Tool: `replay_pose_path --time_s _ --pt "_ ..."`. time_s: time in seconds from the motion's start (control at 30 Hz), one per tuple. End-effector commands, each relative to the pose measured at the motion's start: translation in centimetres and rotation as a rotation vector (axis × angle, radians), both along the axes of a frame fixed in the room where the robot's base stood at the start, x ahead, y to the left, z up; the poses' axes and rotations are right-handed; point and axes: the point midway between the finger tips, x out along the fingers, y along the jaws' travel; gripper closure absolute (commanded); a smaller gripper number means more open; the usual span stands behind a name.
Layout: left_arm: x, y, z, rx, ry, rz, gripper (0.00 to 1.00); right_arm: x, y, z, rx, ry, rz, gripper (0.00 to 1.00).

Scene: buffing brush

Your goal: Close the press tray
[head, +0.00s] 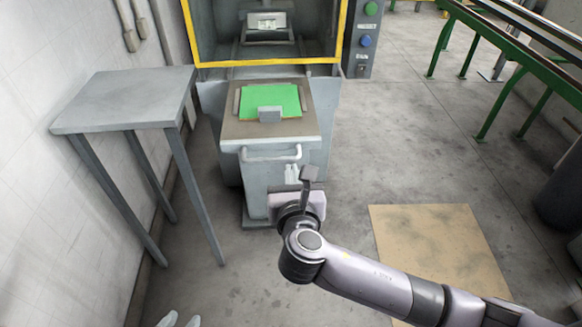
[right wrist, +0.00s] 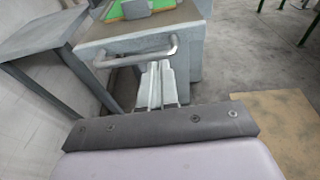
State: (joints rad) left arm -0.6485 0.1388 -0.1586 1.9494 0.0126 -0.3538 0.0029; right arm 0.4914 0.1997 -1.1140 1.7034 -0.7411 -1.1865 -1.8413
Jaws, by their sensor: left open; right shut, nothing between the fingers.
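The press tray (head: 228,130) is a grey drawer with a brown top, sticking out of the yellow-framed press (head: 270,63). A green pad (head: 285,95) with a small grey block (head: 269,114) lies on it. A light bar handle (head: 262,157) runs across its front; it also shows in the right wrist view (right wrist: 125,59). My right gripper (head: 291,170) is shut and empty, in front of the tray face just below the handle's right part; contact cannot be told. It also shows in the right wrist view (right wrist: 158,66). My left gripper (head: 181,320) is open and empty at the bottom edge, far from the tray.
A grey side table (head: 125,98) stands left of the tray against the white wall. A control panel with green and blue buttons (head: 365,41) is right of the press. A tan mat (head: 440,250) lies on the floor at right. Green rails (head: 500,40) stand further right.

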Motion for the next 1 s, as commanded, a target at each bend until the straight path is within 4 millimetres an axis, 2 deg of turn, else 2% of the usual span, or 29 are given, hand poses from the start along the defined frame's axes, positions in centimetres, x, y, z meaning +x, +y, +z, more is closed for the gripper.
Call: replay_pose_path --time_s 0.1,0.3,0.83,1.0 --pt "0.0 0.0 0.0 0.0 0.0 0.0 0.58 1.4 0.0 -0.2 -0.001 -0.001 -0.001 1.0" --pt "0.0 0.0 0.0 0.0 0.0 0.0 0.58 2.5 0.0 -0.5 0.0 0.0 0.0 1.0" --pt "0.0 0.0 -0.1 0.0 0.001 -0.001 0.58 3.1 0.0 -0.6 0.0 0.0 0.001 1.0" --pt "0.0 0.0 -0.5 0.0 0.001 -0.001 0.58 5.1 0.0 -0.6 -0.001 -0.002 -0.002 1.0"
